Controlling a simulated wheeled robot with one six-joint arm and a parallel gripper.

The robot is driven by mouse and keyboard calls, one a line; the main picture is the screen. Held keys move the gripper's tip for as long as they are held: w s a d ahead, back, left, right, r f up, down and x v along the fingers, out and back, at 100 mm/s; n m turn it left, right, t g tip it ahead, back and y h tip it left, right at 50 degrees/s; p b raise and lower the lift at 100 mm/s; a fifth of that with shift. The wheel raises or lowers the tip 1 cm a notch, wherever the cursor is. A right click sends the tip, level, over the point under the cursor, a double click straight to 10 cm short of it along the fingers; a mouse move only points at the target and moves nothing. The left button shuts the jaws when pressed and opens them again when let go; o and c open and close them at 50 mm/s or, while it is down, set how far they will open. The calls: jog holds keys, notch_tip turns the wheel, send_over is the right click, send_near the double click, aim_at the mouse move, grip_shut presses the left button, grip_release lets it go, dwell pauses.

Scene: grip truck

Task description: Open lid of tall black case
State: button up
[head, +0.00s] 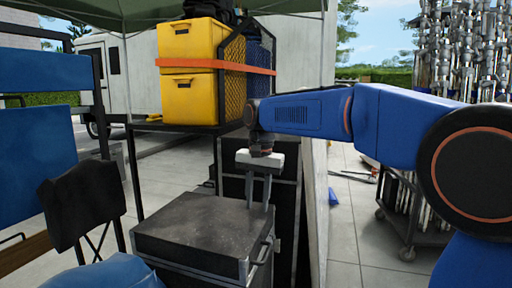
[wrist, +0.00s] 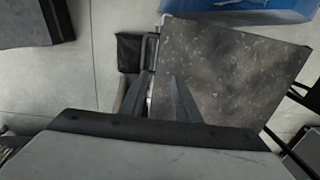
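The black case (head: 205,228) stands low in the centre of the head view. Its scuffed dark lid is shut and flat, with a metal edge and a bar handle (head: 262,251) on the right side. In the wrist view the speckled lid (wrist: 230,72) fills the right half, with the handle (wrist: 149,50) along its left edge. My gripper (head: 259,205) points down at the lid's right rear edge, its two fingers apart. In the wrist view my gripper (wrist: 158,82) is open near the handle side; I cannot tell whether a finger touches the case.
Black cases (head: 285,190) stand behind my gripper. Yellow bins (head: 190,72) sit on a shelf at the back. A folding chair (head: 80,205) and blue panels are close on the left. A cart of metal stands (head: 440,120) is at right.

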notch_tip(320, 180, up, 17)
send_over(268, 251)
jog(key=w+a, duration=0.2)
jog(key=a, duration=0.2)
jog(key=shift+s+d, duration=0.15)
jog(key=shift+s, duration=0.05)
dwell(1.6)
dwell(0.4)
